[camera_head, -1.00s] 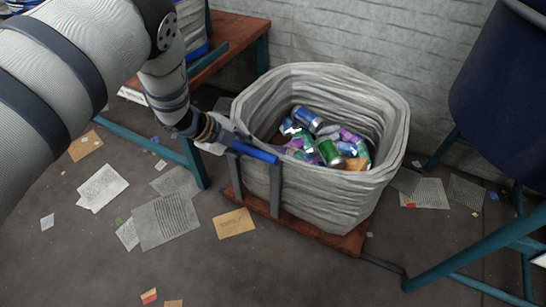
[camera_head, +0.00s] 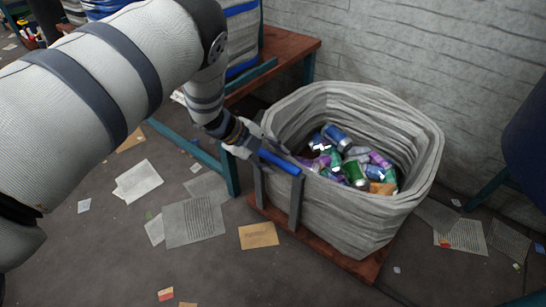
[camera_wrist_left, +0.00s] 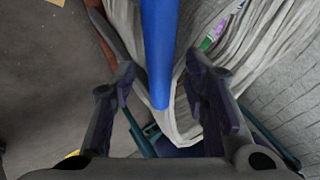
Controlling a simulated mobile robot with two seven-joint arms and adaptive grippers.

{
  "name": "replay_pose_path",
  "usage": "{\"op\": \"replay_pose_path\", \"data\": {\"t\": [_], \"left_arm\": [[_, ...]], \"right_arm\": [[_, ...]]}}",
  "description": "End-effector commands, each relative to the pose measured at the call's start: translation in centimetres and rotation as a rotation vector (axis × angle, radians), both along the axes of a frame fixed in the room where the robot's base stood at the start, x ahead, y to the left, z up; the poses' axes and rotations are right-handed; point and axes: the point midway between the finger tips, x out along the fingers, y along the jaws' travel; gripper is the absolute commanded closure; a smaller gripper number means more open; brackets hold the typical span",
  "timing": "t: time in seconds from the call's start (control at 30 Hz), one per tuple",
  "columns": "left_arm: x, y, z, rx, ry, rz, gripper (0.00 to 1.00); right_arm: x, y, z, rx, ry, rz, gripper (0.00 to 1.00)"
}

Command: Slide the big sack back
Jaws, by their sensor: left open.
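The big grey sack (camera_head: 400,212) stands upright, open at the top, on a low red-brown wooden base (camera_head: 352,265). Several crumpled cans (camera_head: 352,170) lie inside it. A blue bar (camera_head: 280,162) on two grey uprights runs along the sack's left side, and it also shows in the left wrist view (camera_wrist_left: 159,45). My left gripper (camera_head: 256,143) is at the far left end of the bar. In the left wrist view the open fingers (camera_wrist_left: 163,92) are on either side of the bar, with gaps visible. My right gripper is not in view.
A wooden bench (camera_head: 290,47) with teal legs stands behind and left of the sack. A white brick wall (camera_head: 400,50) is behind it. A dark blue container (camera_head: 530,140) is at the right. Papers (camera_head: 194,222) and a brown card (camera_head: 258,235) lie on the floor.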

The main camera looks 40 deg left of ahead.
Motion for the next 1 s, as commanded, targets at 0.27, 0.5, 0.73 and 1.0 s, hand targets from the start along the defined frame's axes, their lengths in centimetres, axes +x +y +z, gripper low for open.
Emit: {"op": "replay_pose_path", "data": {"t": [0.27,0.5,0.73,1.0], "left_arm": [[-3.3,2.8,5.4,-0.001,-0.002,0.004,0.59],[-5.5,4.5,8.6,0.0,-0.001,0.002,0.59],[-5.8,4.7,8.9,0.0,0.0,0.001,0.59],[-5.9,4.6,8.8,-0.002,0.003,0.005,0.59]], "right_arm": [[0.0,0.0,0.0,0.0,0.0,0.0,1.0],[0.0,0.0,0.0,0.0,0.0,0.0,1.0],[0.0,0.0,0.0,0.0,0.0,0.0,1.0],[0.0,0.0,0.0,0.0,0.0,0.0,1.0]]}}
